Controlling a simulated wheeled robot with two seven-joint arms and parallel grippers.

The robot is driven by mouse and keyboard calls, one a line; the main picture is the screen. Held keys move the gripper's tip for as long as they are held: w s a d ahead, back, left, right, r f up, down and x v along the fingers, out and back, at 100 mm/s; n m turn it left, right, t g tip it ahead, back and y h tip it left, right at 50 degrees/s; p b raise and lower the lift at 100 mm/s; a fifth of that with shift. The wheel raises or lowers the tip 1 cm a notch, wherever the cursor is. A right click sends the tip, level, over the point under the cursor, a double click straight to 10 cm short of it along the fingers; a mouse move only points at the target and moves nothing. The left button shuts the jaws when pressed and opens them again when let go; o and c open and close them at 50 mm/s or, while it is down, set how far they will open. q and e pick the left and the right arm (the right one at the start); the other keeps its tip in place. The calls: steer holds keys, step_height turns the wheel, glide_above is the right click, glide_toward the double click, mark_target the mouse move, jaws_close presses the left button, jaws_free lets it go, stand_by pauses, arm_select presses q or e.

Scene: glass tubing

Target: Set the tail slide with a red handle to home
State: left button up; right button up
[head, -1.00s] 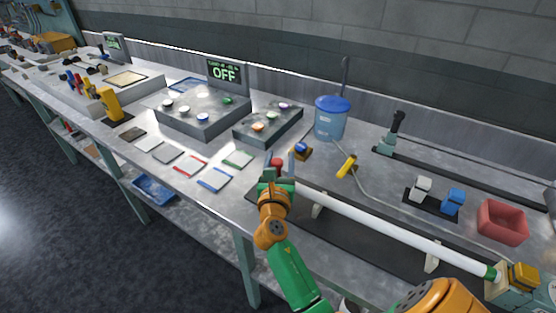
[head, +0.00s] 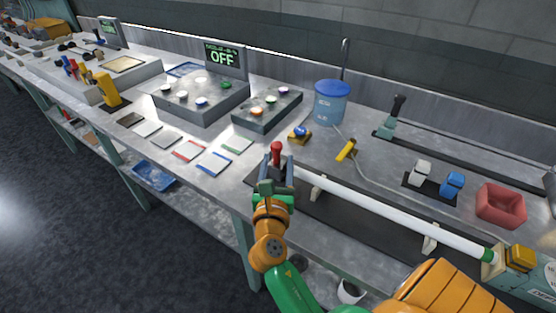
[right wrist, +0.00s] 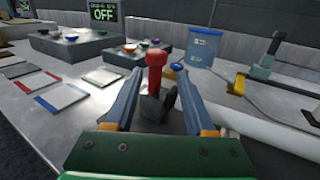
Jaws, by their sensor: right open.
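The tail slide's red handle (head: 277,151) stands upright at the left end of the dark rail (head: 335,214). A long white tube (head: 395,218) runs above the rail from the slide to the right. My right gripper (head: 278,168) is open at the slide, its fingers around the handle's lower part in the head view. In the right wrist view the red handle (right wrist: 156,72) stands between the two spread blue-grey fingers (right wrist: 155,95), with a gap on each side. My left gripper is not in view.
Tube supports (head: 318,187) stand along the rail. A yellow base with a blue button (head: 299,133) sits behind the handle, and a blue-lidded container (head: 332,102) farther back. Flat coloured cards (head: 214,163) lie to the left. A red bin (head: 501,205) stands at right.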

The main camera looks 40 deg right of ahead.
mark_target(278, 153)
steer(key=s+n+t+y+p, duration=0.1)
steer(key=y+p, duration=0.1)
steer(key=s+r+n+t+y+p, duration=0.1)
steer(key=n+y+p, duration=0.1)
steer(key=p, duration=0.1)
steer(key=shift+s+a+t+y, duration=0.15)
steer(key=shift+s+t+y, duration=0.15)
steer(key=shift+s+t, duration=0.1)
steer(key=shift+w+n, duration=0.3)
steer(key=shift+w, duration=0.05)
steer(key=x, duration=0.6)
steer(key=shift+w+f, duration=0.25)
steer(key=shift+f, duration=0.15)
steer(key=shift+s, duration=0.1)
steer(key=shift+s+r, duration=0.1)
